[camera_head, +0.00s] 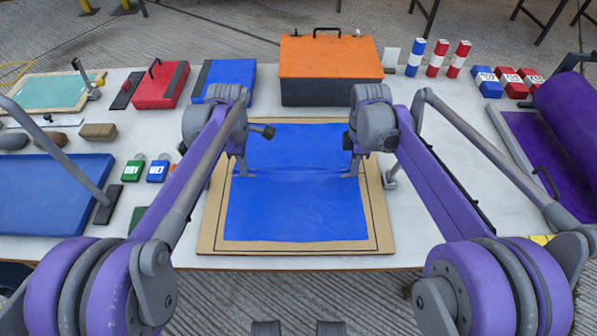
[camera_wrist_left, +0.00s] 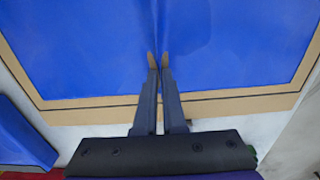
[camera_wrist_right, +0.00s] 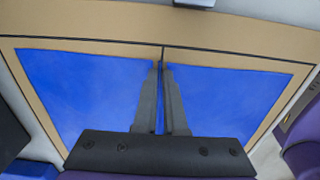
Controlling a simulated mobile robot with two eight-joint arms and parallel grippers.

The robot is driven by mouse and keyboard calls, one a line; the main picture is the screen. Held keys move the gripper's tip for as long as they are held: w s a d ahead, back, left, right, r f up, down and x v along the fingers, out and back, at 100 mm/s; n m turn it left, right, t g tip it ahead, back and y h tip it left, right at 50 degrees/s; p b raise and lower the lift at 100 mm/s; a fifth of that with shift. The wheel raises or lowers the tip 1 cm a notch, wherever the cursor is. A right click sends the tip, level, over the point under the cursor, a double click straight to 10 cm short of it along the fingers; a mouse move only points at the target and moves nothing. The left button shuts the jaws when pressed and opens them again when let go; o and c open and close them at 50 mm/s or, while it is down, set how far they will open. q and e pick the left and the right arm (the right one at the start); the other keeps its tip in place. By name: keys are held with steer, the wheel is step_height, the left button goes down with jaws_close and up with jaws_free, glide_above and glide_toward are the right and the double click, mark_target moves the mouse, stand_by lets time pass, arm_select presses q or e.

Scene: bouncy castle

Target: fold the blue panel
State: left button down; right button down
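The blue panel (camera_head: 295,205) lies on a tan board (camera_head: 382,240) with a black outline. A crease crosses the panel between my two grippers. My left gripper (camera_head: 242,172) points down at the panel's left side; its fingers are close together, and a ridge in the blue sheet runs from the tips in the left wrist view (camera_wrist_left: 157,60). My right gripper (camera_head: 352,172) is at the panel's right side, its fingers close together at the sheet near its border in the right wrist view (camera_wrist_right: 162,64). Both appear to pinch the sheet; the exact contact is partly hidden.
An orange-topped toolbox (camera_head: 330,62) stands behind the board. A blue pad (camera_head: 50,192) and small green and blue blocks (camera_head: 157,171) lie left. A purple roll (camera_head: 568,110) lies right. Red and blue cylinders (camera_head: 437,58) stand at the back right.

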arm_select(q)
steer(key=shift+r, duration=0.1)
arm_select(e)
steer(key=shift+r, duration=0.1)
stand_by(0.5)
